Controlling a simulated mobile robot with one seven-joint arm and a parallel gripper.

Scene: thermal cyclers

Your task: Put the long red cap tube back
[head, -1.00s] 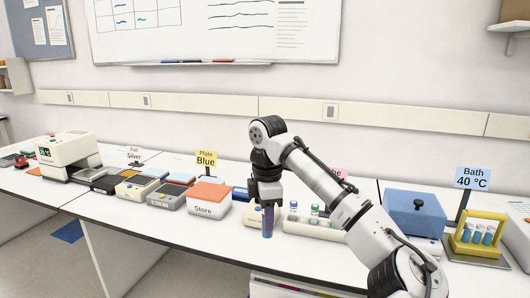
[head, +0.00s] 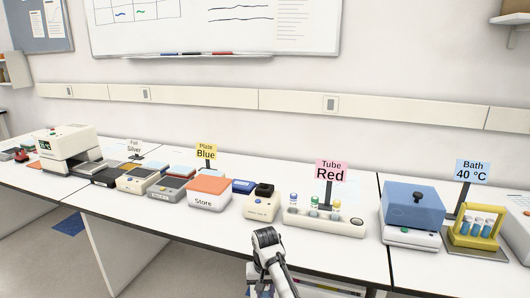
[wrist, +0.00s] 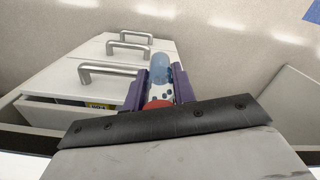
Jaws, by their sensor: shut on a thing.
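My gripper (wrist: 160,88) is shut on a tube with a red cap (wrist: 157,104) and a pale blue body (wrist: 160,68). The cap is near the palm, and the body extends out past the purple fingers. The white tube rack (head: 305,219) stands on the bench by the pink "Tube Red" sign (head: 331,169). It holds upright tubes, including a blue-capped one (head: 293,199) and a green-capped one (head: 314,203).
A white drawer unit (wrist: 60,85) with metal handles is close to my gripper; one drawer is partly open with a yellow-green item (wrist: 97,105) inside. On the bench are a blue-lidded bath (head: 412,205), a yellow tube holder (head: 478,240) and an orange-topped Store box (head: 208,196).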

